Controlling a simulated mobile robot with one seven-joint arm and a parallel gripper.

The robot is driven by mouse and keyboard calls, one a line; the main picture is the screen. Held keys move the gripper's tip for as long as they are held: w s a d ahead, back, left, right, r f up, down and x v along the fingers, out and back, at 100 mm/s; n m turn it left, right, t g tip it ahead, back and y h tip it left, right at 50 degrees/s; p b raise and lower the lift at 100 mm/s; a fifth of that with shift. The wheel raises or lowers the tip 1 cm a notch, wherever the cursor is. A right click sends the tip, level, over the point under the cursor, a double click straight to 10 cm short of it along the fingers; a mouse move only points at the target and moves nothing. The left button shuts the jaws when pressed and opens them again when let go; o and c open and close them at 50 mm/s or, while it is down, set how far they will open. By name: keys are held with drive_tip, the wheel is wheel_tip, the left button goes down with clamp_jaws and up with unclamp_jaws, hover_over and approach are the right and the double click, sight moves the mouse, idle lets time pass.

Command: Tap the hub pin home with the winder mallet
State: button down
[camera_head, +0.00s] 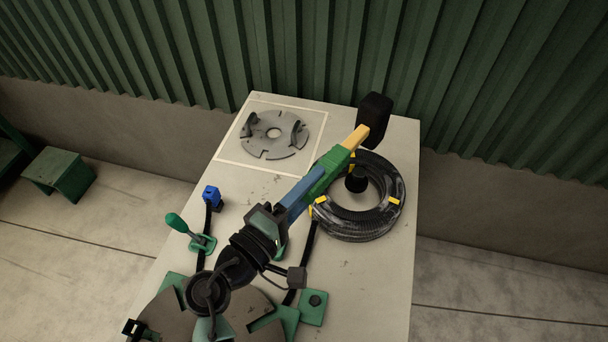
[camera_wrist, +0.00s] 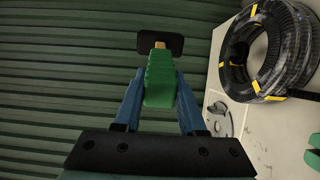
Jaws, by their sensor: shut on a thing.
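My gripper (camera_head: 312,186) has blue fingers shut on the green grip of the mallet (camera_head: 328,172). The mallet has a short tan neck and a black head (camera_head: 375,120), which is held up past the coil, near the table's far right corner. In the wrist view the mallet's green grip (camera_wrist: 160,82) lies between the fingers, with the black head beyond it against the green wall. A black hose coil (camera_head: 384,222) with yellow ties lies on the table, below and right of the mallet. A dark knob (camera_head: 356,182) stands inside the coil's ring; I cannot tell whether it is the hub pin.
A grey slotted disc (camera_head: 273,147) lies in a pale outlined square at the table's far left. A green-handled clamp (camera_head: 176,223) and a blue block (camera_head: 211,194) stand at the left. A dark round plate with green parts (camera_head: 314,301) is nearest. A ribbed green wall (camera_head: 300,50) rises behind.

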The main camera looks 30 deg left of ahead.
drive_tip(key=shift+a+r, duration=0.1)
drive_tip(key=shift+r, duration=0.15)
drive_tip(key=shift+s+f, duration=0.1)
drive_tip(key=shift+s, duration=0.05)
